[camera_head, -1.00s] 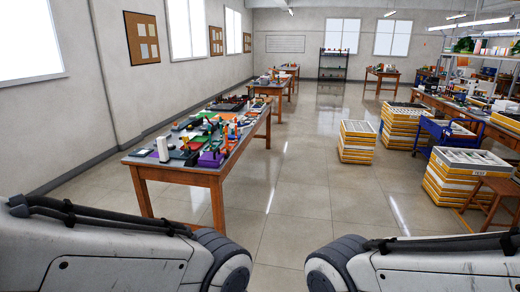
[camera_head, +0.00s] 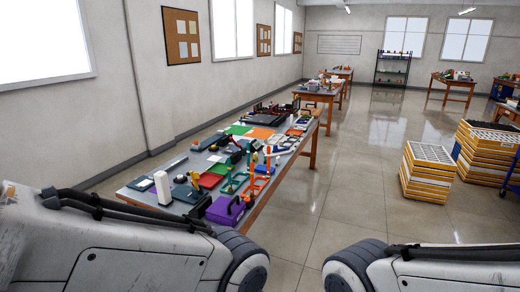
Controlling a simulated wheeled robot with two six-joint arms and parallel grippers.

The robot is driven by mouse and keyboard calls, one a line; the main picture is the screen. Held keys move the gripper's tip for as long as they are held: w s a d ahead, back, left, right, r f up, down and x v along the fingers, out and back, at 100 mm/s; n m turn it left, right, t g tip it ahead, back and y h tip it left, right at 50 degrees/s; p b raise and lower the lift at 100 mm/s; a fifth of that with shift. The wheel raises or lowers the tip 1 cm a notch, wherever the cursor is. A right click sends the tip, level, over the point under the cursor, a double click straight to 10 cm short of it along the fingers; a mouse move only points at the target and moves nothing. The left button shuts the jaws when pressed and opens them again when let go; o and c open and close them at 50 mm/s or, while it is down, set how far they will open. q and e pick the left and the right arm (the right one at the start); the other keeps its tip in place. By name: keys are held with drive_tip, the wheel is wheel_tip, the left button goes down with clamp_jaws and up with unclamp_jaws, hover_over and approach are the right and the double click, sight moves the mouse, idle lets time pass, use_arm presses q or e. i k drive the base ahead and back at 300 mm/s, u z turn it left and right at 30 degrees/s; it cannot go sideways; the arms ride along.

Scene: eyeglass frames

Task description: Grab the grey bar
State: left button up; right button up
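I cannot pick out a grey bar for certain. A thin grey strip (camera_head: 171,165) lies near the left edge of the long work table (camera_head: 132,193), which is crowded with small things. My two arms show only as large white and black links at the bottom left and bottom right. Neither gripper is in the picture.
On the table are a white upright block (camera_head: 162,188), a purple box (camera_head: 225,209), and green and orange mats. Stacked yellow and white trays (camera_head: 428,172) stand on the floor at right. Shiny floor (camera_head: 335,195) is free between table and trays. More tables stand farther back.

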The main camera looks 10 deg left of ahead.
sight(171, 167)
drive_tip(key=u, duration=0.45)
drive_tip(key=i, duration=1.35)
drive_tip(key=u, duration=0.55)
